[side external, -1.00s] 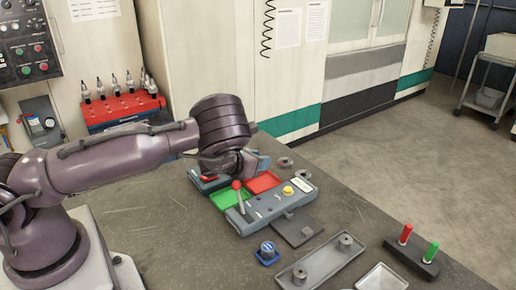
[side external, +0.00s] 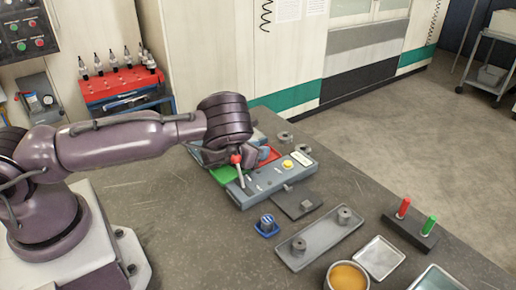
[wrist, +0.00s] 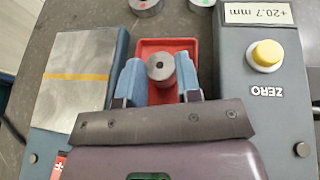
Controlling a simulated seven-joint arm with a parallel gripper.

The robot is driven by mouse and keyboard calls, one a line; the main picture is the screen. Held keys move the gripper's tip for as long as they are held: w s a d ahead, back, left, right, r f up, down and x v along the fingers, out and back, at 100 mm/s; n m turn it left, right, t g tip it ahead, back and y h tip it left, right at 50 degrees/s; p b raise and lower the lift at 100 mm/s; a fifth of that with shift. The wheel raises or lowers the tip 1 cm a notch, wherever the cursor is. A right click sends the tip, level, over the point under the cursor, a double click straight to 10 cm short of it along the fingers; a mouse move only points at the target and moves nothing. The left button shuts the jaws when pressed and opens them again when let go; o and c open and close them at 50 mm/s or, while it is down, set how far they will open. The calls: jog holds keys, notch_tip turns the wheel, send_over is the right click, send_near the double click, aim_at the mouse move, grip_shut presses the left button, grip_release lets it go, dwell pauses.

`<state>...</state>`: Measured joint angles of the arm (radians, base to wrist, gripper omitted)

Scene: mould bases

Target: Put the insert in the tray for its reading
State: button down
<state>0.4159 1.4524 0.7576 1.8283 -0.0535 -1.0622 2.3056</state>
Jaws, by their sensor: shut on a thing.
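A grey round insert (wrist: 160,66) with a dark centre hole is held between the blue fingers of my gripper (wrist: 159,80) in the wrist view. The red tray (wrist: 165,43) lies under and around the insert in that view. I cannot tell whether the insert touches its floor. The gauge's label (wrist: 259,13) reads +20.7 mm. The held insert is not clear in the side view.
Two inserts with red (wrist: 145,5) and green dots stand beyond the red tray. A grey tray (side external: 320,238) bearing inserts and a pegged block (side external: 410,233) are nearer the camera.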

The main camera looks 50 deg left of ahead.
jog(key=c, duration=0.7)
grip_release()
jog(key=shift+r, duration=0.1)
notch_tip(320, 180, up, 30)
jog(key=shift+r, duration=0.1)
